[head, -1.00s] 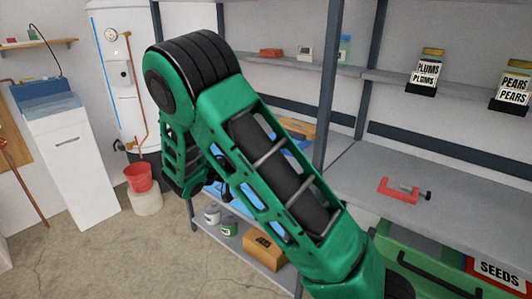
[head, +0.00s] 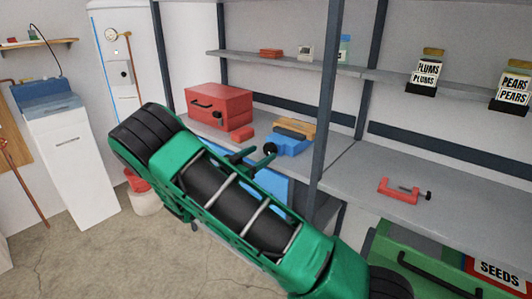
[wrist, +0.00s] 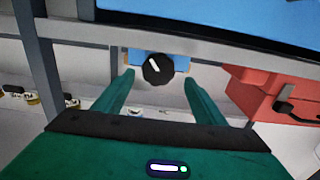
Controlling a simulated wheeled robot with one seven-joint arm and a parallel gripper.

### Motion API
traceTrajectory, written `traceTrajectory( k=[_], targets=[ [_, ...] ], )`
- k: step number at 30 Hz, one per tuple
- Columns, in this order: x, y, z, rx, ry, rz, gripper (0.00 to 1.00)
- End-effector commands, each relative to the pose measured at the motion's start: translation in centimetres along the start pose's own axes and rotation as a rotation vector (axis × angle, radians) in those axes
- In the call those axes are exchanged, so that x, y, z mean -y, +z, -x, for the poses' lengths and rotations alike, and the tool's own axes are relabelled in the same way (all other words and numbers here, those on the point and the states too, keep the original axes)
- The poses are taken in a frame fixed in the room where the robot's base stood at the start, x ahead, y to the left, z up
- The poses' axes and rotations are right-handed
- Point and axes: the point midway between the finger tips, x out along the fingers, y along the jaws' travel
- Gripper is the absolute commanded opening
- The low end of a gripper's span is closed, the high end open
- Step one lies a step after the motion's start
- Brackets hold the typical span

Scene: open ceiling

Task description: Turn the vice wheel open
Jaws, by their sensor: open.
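The vice (head: 290,143) is a blue body with an orange-brown top on the shelf in the head view. Its black round wheel (head: 270,150) faces the front. In the wrist view the wheel (wrist: 158,70) is a black disc with a white mark, in front of a small blue part of the vice. My gripper (wrist: 158,78) is open, with one green finger on each side of the wheel in that picture. I cannot tell whether the fingers reach it or touch it.
A red toolbox (head: 218,105) stands left of the vice; it also shows close to the right finger in the wrist view (wrist: 270,92). A red clamp (head: 400,190) lies on the right shelf. A dark post (head: 328,110) rises right of the vice. A blue panel (head: 262,185) is below the shelf.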

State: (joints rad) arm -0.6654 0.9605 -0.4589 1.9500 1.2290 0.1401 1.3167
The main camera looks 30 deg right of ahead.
Motion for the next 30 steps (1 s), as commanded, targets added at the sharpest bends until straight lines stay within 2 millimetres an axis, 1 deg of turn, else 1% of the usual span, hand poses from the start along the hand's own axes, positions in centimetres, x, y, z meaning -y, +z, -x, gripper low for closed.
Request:
traceTrajectory(
  k=[1, 3, 6, 9, 13, 20, 21, 23, 24, 25, 27, 28, 30],
  targets=[
    [-0.1, 0.0, -0.9, 0.000, 0.003, 0.000, 0.64],
    [-0.1, 0.0, -1.9, 0.000, 0.002, 0.001, 0.64],
    [-0.1, 0.1, -3.0, 0.001, 0.002, 0.001, 0.64],
    [-0.1, 0.1, -3.6, 0.001, 0.000, 0.001, 0.64],
    [0.0, 0.0, -4.0, 0.001, 0.000, 0.001, 0.64],
    [-0.1, 0.0, -4.0, 0.001, 0.000, 0.001, 0.64],
    [-0.1, 0.0, -4.0, 0.001, 0.000, 0.001, 0.55],
    [0.0, 0.0, -4.0, 0.001, 0.000, 0.001, 0.41],
    [0.0, 0.0, -4.0, 0.001, -0.001, 0.001, 0.31],
    [0.0, 0.0, -4.0, 0.001, -0.001, 0.001, 0.24],
    [0.1, 0.0, -4.0, 0.001, -0.002, 0.000, 0.24],
    [-0.4, 0.0, -5.0, 0.001, 0.000, 0.001, 0.24],
    [-0.1, 0.0, -4.5, 0.000, -0.001, 0.000, 0.24]
  ],
)
